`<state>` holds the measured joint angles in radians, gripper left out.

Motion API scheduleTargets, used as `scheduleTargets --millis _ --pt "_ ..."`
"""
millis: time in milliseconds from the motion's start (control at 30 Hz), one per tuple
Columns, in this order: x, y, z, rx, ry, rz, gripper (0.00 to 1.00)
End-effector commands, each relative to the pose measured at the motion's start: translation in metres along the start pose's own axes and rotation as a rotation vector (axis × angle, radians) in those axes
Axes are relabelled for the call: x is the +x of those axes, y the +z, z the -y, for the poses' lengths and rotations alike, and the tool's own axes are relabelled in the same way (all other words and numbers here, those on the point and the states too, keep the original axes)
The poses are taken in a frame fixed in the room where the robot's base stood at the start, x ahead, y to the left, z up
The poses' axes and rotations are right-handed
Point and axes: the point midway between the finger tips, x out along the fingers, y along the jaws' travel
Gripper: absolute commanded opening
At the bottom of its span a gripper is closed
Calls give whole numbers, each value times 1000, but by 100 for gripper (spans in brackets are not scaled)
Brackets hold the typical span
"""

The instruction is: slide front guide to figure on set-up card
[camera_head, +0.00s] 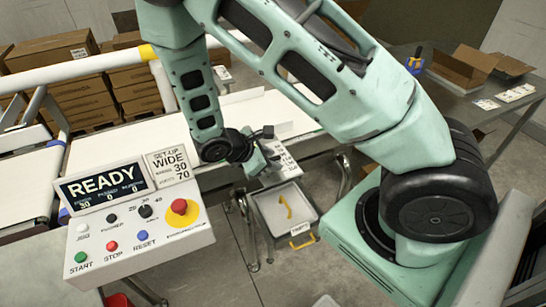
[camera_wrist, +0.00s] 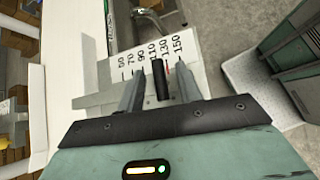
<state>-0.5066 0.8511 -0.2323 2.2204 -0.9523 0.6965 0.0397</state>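The set-up card (camera_head: 171,165) on the control panel reads WIDE, with 30 and 70 below; its small labels are hard to read. In the wrist view, a white scale plate (camera_wrist: 196,72) carries figures from 50 to 150. A black upright handle (camera_wrist: 159,82), seemingly the front guide's, stands over the scale, its top near 110 to 130. My gripper (camera_wrist: 158,88) is open, with one finger on each side of the handle and gaps visible. The scale plate also shows in the head view (camera_head: 287,164), partly behind my gripper (camera_head: 262,160). The guide's exact reading cannot be told.
The control panel (camera_head: 140,237) shows READY and has a red emergency button (camera_head: 183,212). The white belt (camera_head: 255,112) runs behind my arm. Cartons (camera_head: 60,58) are stacked behind; a table (camera_head: 440,90) stands at right.

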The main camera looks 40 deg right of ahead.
Motion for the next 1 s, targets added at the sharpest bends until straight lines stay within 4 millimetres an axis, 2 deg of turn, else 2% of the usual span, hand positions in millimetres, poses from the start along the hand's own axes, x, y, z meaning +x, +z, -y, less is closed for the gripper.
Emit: scheduleTargets --millis 167,467,500,600,800,1000 --pt "12 1 0 0 -2 1 35" --pt "14 0 0 1 -1 -1 35" --pt "14 0 0 0 -1 -1 24" --pt "14 0 0 0 -1 -1 0" --pt "14 -1 -5 1 0 -1 0" --pt "19 -6 -42 4 2 -2 0"
